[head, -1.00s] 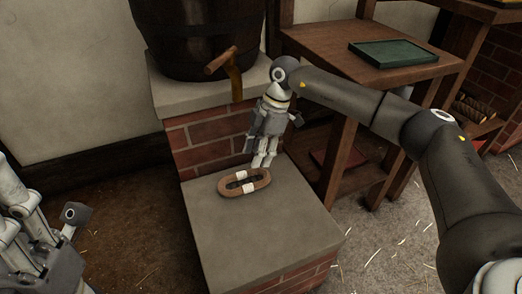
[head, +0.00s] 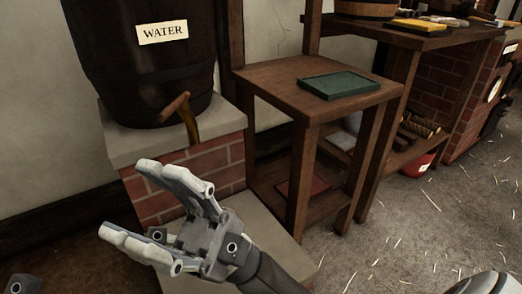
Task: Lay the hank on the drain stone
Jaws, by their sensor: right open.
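The drain stone (head: 278,240) is the low grey slab at the foot of the brick stand, partly covered by my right arm in the head view. My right gripper (head: 127,200) is large in front of it, fingers spread and pointing left, with nothing seen between them. The hank does not show now; the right gripper and arm hide much of the slab. Only a small dark piece of what seems my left gripper (head: 18,286) shows at the bottom left corner; its fingers are out of view.
A dark barrel labelled WATER (head: 150,75) with a wooden tap (head: 180,110) stands on the brick stand (head: 215,165). A wooden table (head: 265,80) with a green tray (head: 340,85) stands to the right. Straw-strewn floor (head: 400,245) is open at right.

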